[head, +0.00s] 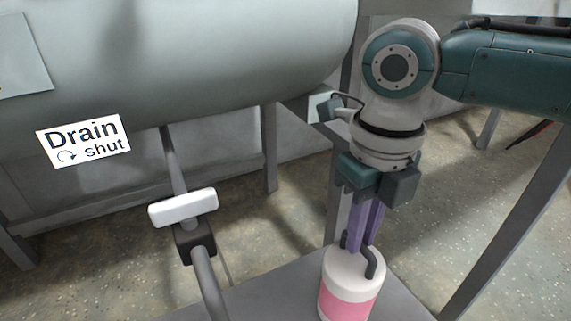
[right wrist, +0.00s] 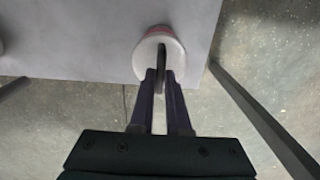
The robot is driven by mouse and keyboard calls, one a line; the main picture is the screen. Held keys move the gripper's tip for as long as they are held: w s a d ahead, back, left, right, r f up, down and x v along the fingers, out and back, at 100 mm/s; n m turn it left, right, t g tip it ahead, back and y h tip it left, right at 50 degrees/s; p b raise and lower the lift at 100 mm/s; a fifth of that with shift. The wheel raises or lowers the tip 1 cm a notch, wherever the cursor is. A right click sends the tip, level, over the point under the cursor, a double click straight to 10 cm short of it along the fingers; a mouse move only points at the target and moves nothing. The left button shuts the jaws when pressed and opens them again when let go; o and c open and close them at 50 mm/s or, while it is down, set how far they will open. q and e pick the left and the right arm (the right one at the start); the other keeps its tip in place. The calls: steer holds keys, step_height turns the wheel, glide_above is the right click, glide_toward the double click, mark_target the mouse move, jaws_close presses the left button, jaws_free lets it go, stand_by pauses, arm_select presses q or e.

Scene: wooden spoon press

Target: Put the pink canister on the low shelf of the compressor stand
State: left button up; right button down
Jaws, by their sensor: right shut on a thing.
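The pink canister (head: 346,298) has a white top, a pink band and a dark handle. It is upright at the bottom of the head view, and its white top shows in the right wrist view (right wrist: 170,52). My right gripper (head: 360,242) points down with its purple fingers closed on the handle; the fingers also show in the right wrist view (right wrist: 160,80). The grey low shelf (head: 270,297) lies under the canister. I cannot tell whether the canister's base touches it, as the base is cut off or hidden. My left gripper is not in view.
A large grey tank (head: 200,50) fills the upper left. A "Drain shut" sign (head: 84,141) and a drain pipe with a white-handled valve (head: 183,207) are below it. Stand legs (head: 510,235) rise beside the shelf. The shelf left of the canister looks clear.

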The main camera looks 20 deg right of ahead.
steer(key=shift+f, duration=0.1)
steer(key=c, duration=0.9)
jaws_free()
step_height(320, 180, up, 12)
steer(key=p, duration=0.8)
steer(key=s+a+f+m+t+y, duration=0.25)
steer(key=s+a+m, duration=0.55)
steer(key=a+m, duration=0.5)
steer(key=s+d+m+h, duration=0.1)
steer(key=s+d+m, duration=0.3)
steer(key=m, duration=0.7)
steer(key=s+d+m+t+h, duration=0.1)
steer(key=s+d+m, duration=0.3)
steer(key=m, duration=0.7)
steer(key=d, duration=0.2)
steer(key=shift+d, duration=0.3)
